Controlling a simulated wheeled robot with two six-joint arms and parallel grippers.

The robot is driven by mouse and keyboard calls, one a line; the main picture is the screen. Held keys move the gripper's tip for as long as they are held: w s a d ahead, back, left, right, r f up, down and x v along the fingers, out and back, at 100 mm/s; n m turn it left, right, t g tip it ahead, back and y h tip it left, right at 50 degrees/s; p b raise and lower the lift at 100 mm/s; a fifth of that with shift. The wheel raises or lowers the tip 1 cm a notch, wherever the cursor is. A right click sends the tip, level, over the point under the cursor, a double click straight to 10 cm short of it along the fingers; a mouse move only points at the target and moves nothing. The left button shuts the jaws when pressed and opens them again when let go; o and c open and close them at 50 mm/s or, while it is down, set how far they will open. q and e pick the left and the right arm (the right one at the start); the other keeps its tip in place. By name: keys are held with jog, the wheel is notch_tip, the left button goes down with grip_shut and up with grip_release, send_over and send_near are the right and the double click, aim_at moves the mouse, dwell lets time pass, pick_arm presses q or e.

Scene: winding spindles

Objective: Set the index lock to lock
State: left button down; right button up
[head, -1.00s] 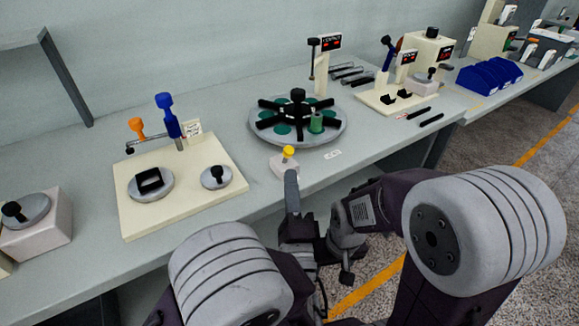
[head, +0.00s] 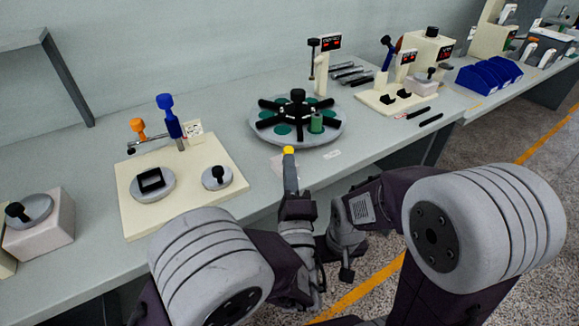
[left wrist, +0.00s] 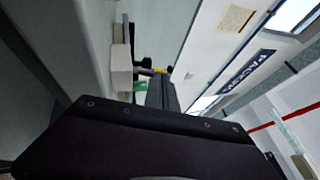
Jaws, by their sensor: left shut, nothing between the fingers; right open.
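A small pale block (head: 279,163) with a yellow knob (head: 288,150) stands near the table's front edge, just in front of the round turntable (head: 335,136). I take it for the index lock; the small label (head: 332,154) beside it is too small to read. My left gripper (head: 290,170) is shut and empty, its fingertips right at the yellow knob; whether they touch it I cannot tell. In the left wrist view the pale block (left wrist: 122,66) and yellow knob (left wrist: 160,71) show just beyond the dark fingers (left wrist: 161,94). My right gripper (head: 347,272) hangs low before the table, open.
A cream board (head: 215,205) with two round discs and blue and orange levers lies to the left. To the right stand another cream fixture (head: 380,102) and blue bins (head: 488,75).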

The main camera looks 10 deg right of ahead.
pick_arm(q)
jog(key=shift+r, duration=0.15)
jog(key=g+p, duration=0.1)
jog(key=w+r+n+g+p, duration=0.1)
jog(key=shift+a+r+y+p, duration=0.15)
jog(key=shift+r+y+p, duration=0.05)
jog(key=shift+y+p, duration=0.1)
jog(key=shift+w+a+r+n+g+p, duration=0.15)
jog(key=shift+w+r+n+g+p, duration=0.1)
jog(key=shift+n+g+p, duration=0.25)
jog(key=shift+w+a+r+n+g+p, duration=0.1)
jog(key=shift+w+n+g+p, duration=0.15)
jog(key=shift+g, duration=0.35)
jog(key=shift+f, duration=0.25)
jog(key=shift+d, duration=0.15)
